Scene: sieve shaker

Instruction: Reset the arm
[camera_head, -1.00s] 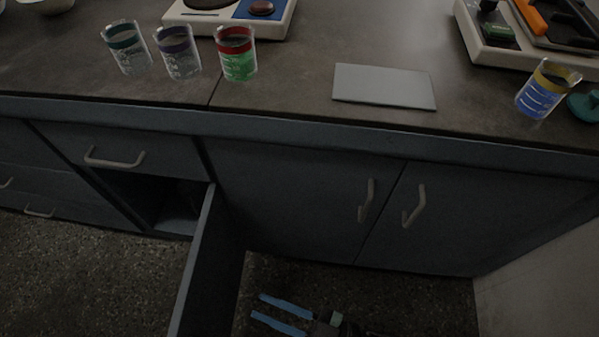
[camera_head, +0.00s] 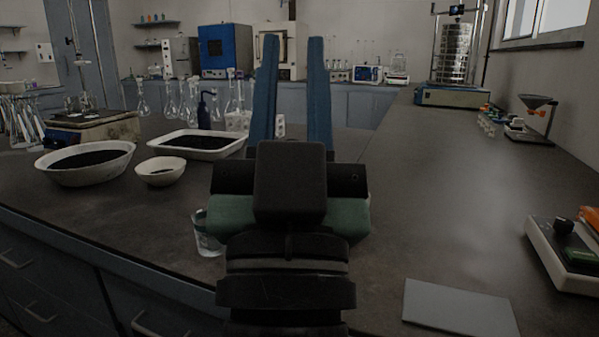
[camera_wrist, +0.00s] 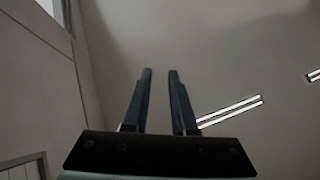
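My gripper (camera_head: 291,60) stands upright in the middle of the head view, in front of the dark counter. Its two blue fingers point up and are apart, with nothing between them. In the wrist view the same gripper (camera_wrist: 159,85) is open and empty, and it faces the ceiling and upper wall. My gripper and arm hide the middle of the counter, including part of a glass beaker (camera_head: 207,243) behind them.
The dark counter (camera_head: 440,200) has free room to the right. On the left are a large bowl (camera_head: 85,178), a small bowl (camera_head: 160,178) and a white tray (camera_head: 200,155). A grey plate (camera_head: 460,309) lies at the front right. A sieve stack (camera_head: 453,52) stands at the back right.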

